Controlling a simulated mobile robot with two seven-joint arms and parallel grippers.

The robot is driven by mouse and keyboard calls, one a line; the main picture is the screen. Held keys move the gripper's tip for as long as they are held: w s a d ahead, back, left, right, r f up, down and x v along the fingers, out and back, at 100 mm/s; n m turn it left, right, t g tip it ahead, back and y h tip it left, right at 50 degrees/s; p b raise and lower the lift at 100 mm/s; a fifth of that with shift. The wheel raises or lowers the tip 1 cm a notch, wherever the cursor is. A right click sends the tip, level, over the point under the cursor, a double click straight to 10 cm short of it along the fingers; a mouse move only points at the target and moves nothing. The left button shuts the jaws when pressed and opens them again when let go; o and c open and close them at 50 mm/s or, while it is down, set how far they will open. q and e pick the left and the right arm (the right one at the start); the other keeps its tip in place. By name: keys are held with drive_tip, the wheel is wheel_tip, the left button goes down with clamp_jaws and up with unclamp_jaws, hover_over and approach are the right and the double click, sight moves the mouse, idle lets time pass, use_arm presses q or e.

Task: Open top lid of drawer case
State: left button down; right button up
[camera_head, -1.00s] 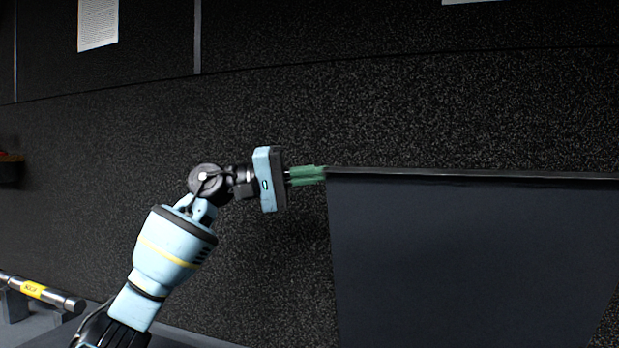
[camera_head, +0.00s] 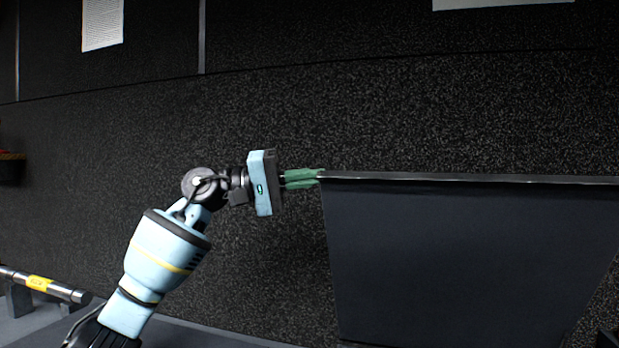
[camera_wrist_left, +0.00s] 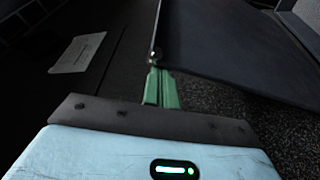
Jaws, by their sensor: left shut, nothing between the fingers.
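The dark lid (camera_head: 465,265) of the drawer case fills the right of the head view as a large raised panel, with its thin upper edge running nearly level. My left gripper (camera_head: 318,177) is shut and empty, its green fingertips at the upper left corner of the lid. In the left wrist view the shut green fingers (camera_wrist_left: 160,80) point at the corner of the dark lid (camera_wrist_left: 215,50). I cannot tell whether the tips touch it or lie behind the edge. The case body is mostly out of sight. My right gripper is not in view.
A dark speckled wall (camera_head: 270,110) stands behind the arm and lid. A metal bar with a yellow label (camera_head: 42,284) is at the lower left. White paper sheets (camera_head: 102,24) hang on the wall.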

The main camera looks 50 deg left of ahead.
use_arm(q)
drive_tip(key=shift+r, duration=0.1)
drive_tip(key=s+d+r+b, duration=0.4)
drive_tip(key=s+d, duration=0.7)
drive_tip(key=shift+s+d+r, duration=0.15)
drive_tip(key=shift+s+r, duration=0.05)
drive_tip(key=shift+r, duration=0.2)
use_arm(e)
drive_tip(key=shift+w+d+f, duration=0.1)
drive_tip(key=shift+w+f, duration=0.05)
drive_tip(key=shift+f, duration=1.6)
